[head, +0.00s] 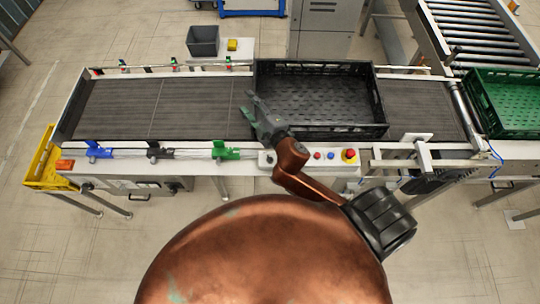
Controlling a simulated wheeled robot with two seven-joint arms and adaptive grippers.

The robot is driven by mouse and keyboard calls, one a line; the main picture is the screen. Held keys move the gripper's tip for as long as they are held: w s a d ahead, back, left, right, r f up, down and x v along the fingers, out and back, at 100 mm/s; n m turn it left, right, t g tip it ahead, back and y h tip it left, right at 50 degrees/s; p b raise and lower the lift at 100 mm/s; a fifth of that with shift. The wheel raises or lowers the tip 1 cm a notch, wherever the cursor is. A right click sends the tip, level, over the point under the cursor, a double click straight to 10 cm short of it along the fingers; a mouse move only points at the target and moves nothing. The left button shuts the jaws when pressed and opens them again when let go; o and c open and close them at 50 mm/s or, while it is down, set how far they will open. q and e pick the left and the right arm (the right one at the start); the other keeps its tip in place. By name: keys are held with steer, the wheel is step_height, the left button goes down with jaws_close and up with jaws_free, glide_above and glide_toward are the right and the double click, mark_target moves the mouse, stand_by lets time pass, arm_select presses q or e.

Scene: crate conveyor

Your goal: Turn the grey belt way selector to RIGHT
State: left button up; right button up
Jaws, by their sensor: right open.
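The control panel (335,170) is on the near side of the conveyor. A small dark grey knob (269,158), which looks like the belt way selector, sits at the panel's left end, close to my right arm. It is too small to tell which way it points. My right gripper (248,105) is open and empty. In the picture it is above and left of the knob, over the belt by the black crate's left side, apart from the knob. My left gripper is not in view.
A black crate (381,112) stands on the belt (165,108). Red and blue buttons and a red emergency stop (349,155) are right of the knob. Blue, black and green clamps (226,152) line the near rail. A green crate (490,76) stands at the right.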

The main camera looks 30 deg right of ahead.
steer(key=a+r+n+y, duration=0.5)
steer(key=a+n, duration=0.2)
steer(key=a, duration=0.1)
steer(key=a+r+n+y, duration=0.5)
steer(key=a+n, duration=0.1)
steer(key=a, duration=0.1)
steer(key=s+a+f+n+g+y, duration=0.4)
steer(key=s+a+n+g+y, duration=0.3)
steer(key=a+n, duration=0.55)
steer(key=n+g+h, duration=1)
steer(key=n+h, duration=0.5)
steer(key=h, duration=0.3)
glide_above(270, 157)
step_height(270, 157, down, 24)
steer(key=shift+s+a+p, duration=0.1)
steer(key=shift+a+p, duration=0.05)
steer(key=shift+p, duration=0.2)
steer(key=shift+d+f, duration=0.2)
steer(key=shift+f, duration=0.1)
step_height(270, 157, down, 7)
steer(key=shift+a+f+p, duration=0.1)
steer(key=shift+p, duration=0.9)
